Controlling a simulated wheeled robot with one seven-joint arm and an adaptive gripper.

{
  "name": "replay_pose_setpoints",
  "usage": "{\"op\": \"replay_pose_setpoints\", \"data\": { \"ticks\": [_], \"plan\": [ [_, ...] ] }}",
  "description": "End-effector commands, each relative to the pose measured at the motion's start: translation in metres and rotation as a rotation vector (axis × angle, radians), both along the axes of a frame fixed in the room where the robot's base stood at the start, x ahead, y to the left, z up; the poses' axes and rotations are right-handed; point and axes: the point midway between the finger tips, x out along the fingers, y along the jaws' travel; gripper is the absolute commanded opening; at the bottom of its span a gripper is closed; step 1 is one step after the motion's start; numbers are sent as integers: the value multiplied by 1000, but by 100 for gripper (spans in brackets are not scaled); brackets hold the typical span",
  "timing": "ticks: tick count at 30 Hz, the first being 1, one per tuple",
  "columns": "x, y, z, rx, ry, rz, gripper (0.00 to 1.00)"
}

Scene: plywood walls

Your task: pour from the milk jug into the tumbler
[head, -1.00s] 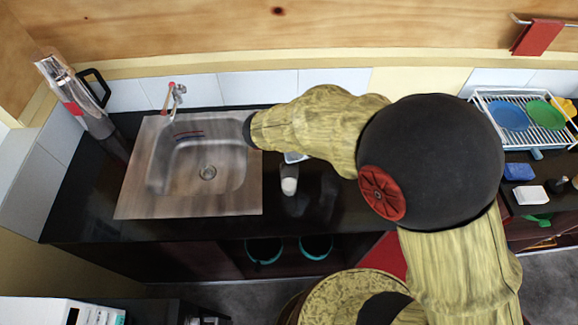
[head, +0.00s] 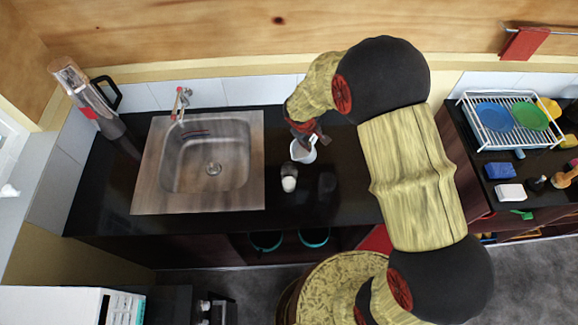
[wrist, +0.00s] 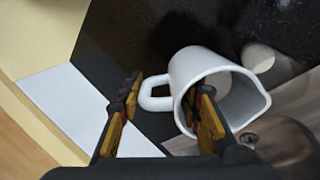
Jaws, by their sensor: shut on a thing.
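The milk jug (head: 303,152) is white, with its open mouth showing. It hangs at my gripper (head: 307,135), behind and slightly right of the tumbler (head: 289,178) in the head view. In the wrist view my gripper (wrist: 168,90) is shut on the jug (wrist: 200,68), with the handle between the fingers and the right finger overlapping the jug's near wall. The tumbler is small, upright, on the black counter, and looks whitish inside. A pale round shape beyond the jug in the wrist view is probably the tumbler (wrist: 258,58). The jug's contents cannot be made out.
The sink (head: 205,155) with its tap (head: 181,98) lies left of the tumbler. A tall silver flask-like container (head: 88,97) stands at the far left. The dish rack (head: 510,122) is on the right counter.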

Motion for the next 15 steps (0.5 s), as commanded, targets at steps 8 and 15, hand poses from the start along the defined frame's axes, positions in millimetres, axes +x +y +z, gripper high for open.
{"op": "replay_pose_setpoints", "data": {
  "ticks": [8, 15],
  "plan": [
    [5, -5, -10, 49, 50, 1, 0],
    [8, -7, -20, 83, 86, 1, 0]
  ]
}}
